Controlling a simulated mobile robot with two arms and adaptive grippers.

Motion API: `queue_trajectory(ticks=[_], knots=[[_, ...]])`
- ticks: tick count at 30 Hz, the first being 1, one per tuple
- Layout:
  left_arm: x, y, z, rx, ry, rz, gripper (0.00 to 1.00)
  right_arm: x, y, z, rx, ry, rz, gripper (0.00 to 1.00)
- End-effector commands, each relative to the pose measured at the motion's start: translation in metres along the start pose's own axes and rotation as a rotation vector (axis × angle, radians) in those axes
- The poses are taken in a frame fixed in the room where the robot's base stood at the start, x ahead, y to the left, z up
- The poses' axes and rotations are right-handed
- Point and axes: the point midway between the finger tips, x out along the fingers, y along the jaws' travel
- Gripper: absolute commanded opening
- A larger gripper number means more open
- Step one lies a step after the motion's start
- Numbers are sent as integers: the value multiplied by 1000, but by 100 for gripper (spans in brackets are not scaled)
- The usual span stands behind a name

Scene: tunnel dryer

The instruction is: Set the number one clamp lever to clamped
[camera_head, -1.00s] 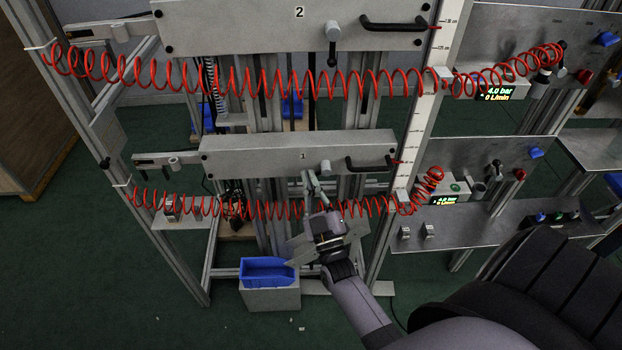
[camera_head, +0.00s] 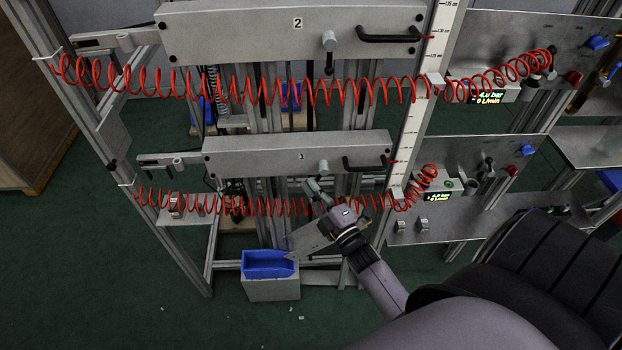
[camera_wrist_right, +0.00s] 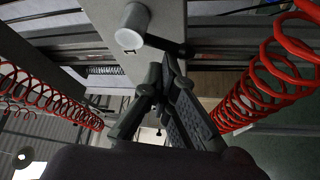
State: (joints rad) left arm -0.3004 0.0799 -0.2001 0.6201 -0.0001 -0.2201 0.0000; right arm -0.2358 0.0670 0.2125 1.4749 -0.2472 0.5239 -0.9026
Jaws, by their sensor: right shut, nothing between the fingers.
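The number one panel (camera_head: 240,157) is the lower pale beam, marked "1". Its clamp lever has a round pale hub (camera_head: 324,167) right of the mark; the lever's arm is hard to make out in the head view. In the right wrist view the hub (camera_wrist_right: 133,27) carries a dark lever arm (camera_wrist_right: 168,45) that points right, toward the beam's edge. My right gripper (camera_head: 312,186) is just below the beam, left of and below the hub. Its fingers (camera_wrist_right: 166,68) are shut and empty, close to the lever's end but seemingly apart from it. My left gripper is out of view.
A red coiled hose (camera_head: 270,207) runs below the beam, close to my right gripper. A black handle (camera_head: 366,163) sits right of the hub. The number two beam (camera_head: 240,32) is above, its lever hanging down. A blue bin (camera_head: 269,264) stands below.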

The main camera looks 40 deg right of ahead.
Motion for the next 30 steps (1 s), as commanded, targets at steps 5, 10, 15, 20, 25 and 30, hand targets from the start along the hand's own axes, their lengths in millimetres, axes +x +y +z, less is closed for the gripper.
queue_trajectory(ticks=[5,10,15,20,25,30], knots=[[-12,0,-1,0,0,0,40,-3,0,5,-131,-1,-79,0],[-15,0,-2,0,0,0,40,-5,-3,9,-230,-1,-137,0],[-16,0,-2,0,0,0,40,-7,-5,12,-245,-2,-147,0],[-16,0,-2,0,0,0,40,-8,-5,13,-244,-2,-146,0],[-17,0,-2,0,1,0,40,-8,-6,14,-243,-2,-145,0],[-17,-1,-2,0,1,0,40,-8,-6,14,-242,-2,-145,0]])
